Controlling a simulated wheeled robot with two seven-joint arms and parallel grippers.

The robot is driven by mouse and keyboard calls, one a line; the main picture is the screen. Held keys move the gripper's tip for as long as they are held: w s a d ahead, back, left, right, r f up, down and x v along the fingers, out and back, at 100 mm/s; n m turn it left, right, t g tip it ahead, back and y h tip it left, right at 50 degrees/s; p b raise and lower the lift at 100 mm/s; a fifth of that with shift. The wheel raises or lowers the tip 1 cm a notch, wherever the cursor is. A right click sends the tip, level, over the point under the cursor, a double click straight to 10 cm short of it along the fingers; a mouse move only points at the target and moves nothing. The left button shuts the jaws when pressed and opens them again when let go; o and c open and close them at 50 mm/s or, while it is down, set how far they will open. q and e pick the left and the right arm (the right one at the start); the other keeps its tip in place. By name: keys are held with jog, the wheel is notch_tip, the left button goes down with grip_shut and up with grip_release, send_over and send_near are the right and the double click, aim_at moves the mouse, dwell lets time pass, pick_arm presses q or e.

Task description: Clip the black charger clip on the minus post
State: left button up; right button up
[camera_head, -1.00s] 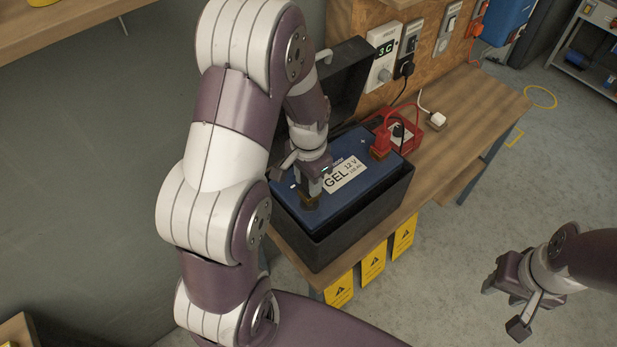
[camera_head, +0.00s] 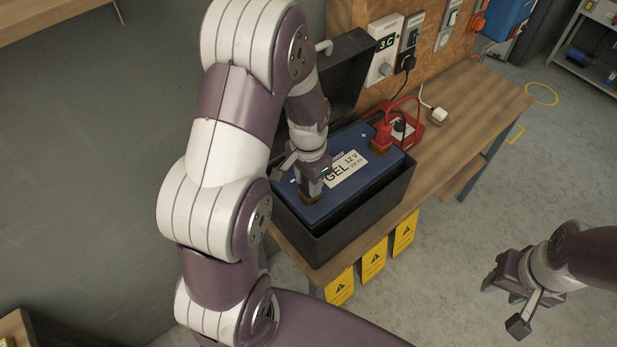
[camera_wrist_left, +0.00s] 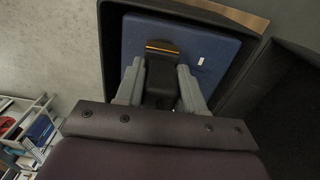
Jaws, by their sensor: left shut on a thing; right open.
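The blue battery (camera_head: 345,195), labelled GEL 12 V, sits in an open black box (camera_head: 318,252) on the bench. My left gripper (camera_head: 310,190) points down over the battery's near left end, at the minus post. It is shut on the black charger clip (camera_wrist_left: 160,82), which sits between its fingers (camera_wrist_left: 159,90). The clip's front end meets the brass-coloured minus post (camera_wrist_left: 162,47); whether its jaws grip the post cannot be told. A red clip (camera_head: 382,138) stands on the plus post. My right gripper (camera_head: 513,300) is open and empty, away from the bench at right.
The box's raised lid (camera_head: 345,75) stands behind the battery. Yellow warning tags (camera_head: 373,262) hang at the front edge. Sockets and switches line the back board.

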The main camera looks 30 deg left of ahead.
pick_arm(q)
jog(key=shift+f, duration=0.5)
jog(key=o, duration=1.2)
notch_tip(320, 180, up, 12)
jog(key=b, duration=0.3)
jog(key=shift+f, duration=0.15)
jog(key=shift+r, duration=0.5)
